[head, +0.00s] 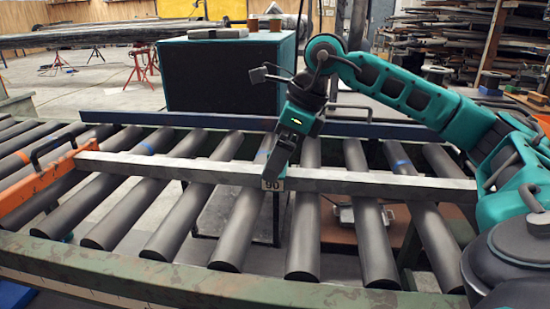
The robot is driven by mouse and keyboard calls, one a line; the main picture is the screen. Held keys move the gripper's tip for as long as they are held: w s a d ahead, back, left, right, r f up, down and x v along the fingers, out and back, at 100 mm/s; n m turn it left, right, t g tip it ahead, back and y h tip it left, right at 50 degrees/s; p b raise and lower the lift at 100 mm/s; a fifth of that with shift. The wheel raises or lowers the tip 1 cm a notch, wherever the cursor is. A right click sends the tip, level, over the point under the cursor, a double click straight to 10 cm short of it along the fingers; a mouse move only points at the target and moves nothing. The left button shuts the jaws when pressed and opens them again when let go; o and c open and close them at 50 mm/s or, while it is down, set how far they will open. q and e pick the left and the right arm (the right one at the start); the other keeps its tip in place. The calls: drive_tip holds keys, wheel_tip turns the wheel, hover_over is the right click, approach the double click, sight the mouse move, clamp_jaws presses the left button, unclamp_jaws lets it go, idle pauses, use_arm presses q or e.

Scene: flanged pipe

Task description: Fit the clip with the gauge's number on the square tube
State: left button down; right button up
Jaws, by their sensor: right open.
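The grey square tube (380,184) lies across the conveyor rollers, from the orange bar at the left to near my right arm. My right gripper (275,164) points down over the tube just above the tag, open. I cannot tell whether its fingers touch the tag's clip or the tube. No gauge can be clearly made out. My left gripper is not in view.
An orange bar (38,194) with a black handle meets the tube's left end. Dark rollers (190,218) run between the blue far rail (130,119) and the green near rail (200,290). A dark teal box (220,78) stands behind with cups on top.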

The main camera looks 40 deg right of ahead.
drive_tip(key=p+v, duration=0.2)
drive_tip(key=v, duration=0.9)
drive_tip(key=shift+p, duration=0.35)
drive_tip(key=shift+r, duration=0.15)
